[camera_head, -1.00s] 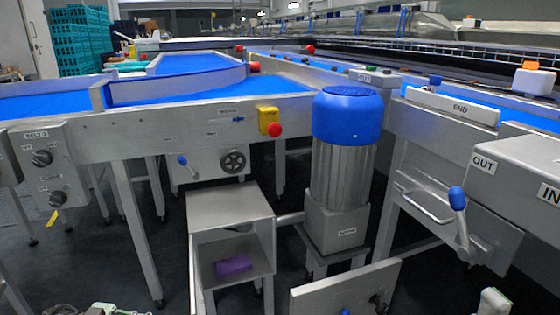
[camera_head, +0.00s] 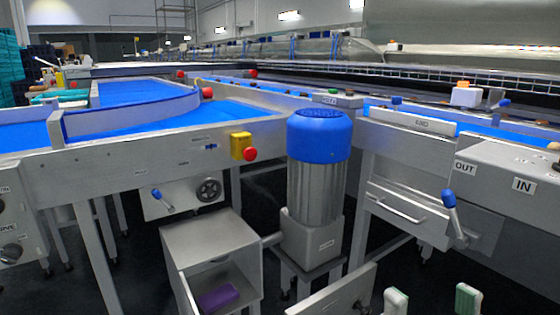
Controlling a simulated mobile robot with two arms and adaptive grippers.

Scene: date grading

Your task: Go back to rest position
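My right gripper (camera_head: 431,300) shows at the bottom right edge as two pale fingertips with green sides, standing well apart. Nothing is seen between the visible tips, and the rest of that gripper is below the picture. My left gripper is not in view. The task names no other object.
An open metal box (camera_head: 208,246) with a purple block (camera_head: 218,297) inside stands low in front. A blue-capped motor (camera_head: 318,180) stands beside it. A tilted metal panel (camera_head: 325,302), a blue-tipped lever (camera_head: 453,215) and the conveyor frame (camera_head: 120,160) are nearby obstacles.

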